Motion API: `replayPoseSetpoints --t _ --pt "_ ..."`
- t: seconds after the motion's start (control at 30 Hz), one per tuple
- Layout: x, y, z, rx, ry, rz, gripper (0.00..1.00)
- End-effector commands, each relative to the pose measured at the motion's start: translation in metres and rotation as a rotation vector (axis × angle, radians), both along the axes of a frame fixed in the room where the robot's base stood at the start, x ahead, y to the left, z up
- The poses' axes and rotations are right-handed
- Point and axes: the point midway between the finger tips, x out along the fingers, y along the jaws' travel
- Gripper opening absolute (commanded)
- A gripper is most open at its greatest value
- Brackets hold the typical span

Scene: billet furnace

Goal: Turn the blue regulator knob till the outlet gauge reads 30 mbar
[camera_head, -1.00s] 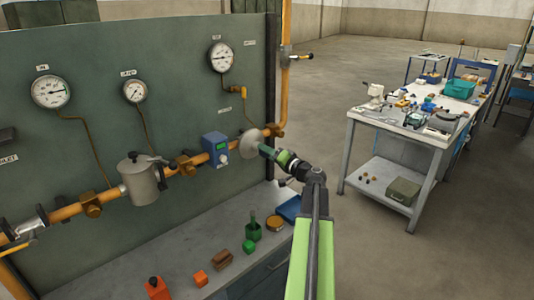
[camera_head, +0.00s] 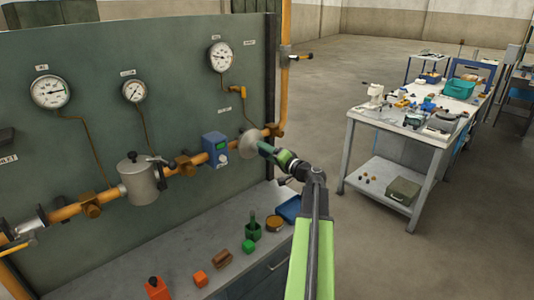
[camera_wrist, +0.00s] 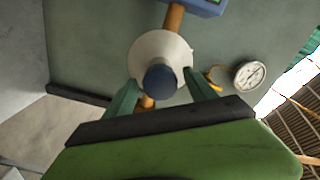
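The blue regulator knob (camera_wrist: 159,79) shows end-on in the wrist view, in front of the pale round regulator body (camera_wrist: 145,47). In the head view the regulator body (camera_head: 248,145) sits on the orange pipe, and the knob is hidden by my gripper (camera_head: 264,147). In the wrist view my gripper (camera_wrist: 161,80) is open, with one green finger on each side of the knob. A gap shows beside the knob on both sides; I see no clear contact. The upper right gauge (camera_head: 221,57), likely the outlet gauge, also shows in the wrist view (camera_wrist: 249,75); its reading is too small to tell.
A blue box (camera_head: 216,149) sits on the pipe left of the regulator. Two more gauges (camera_head: 50,92) (camera_head: 134,90) hang on the green panel. A grey bench (camera_head: 185,264) below holds several small coloured objects. A cluttered worktable (camera_head: 402,124) stands right, with open floor between.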

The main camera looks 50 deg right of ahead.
Motion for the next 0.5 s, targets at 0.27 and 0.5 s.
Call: replayPoseSetpoints --t 0.27,0.5 --pt "-0.004 0.001 0.000 0.000 -0.001 -0.001 0.65" --pt "-0.057 0.006 0.000 0.000 -0.001 -0.004 0.65"
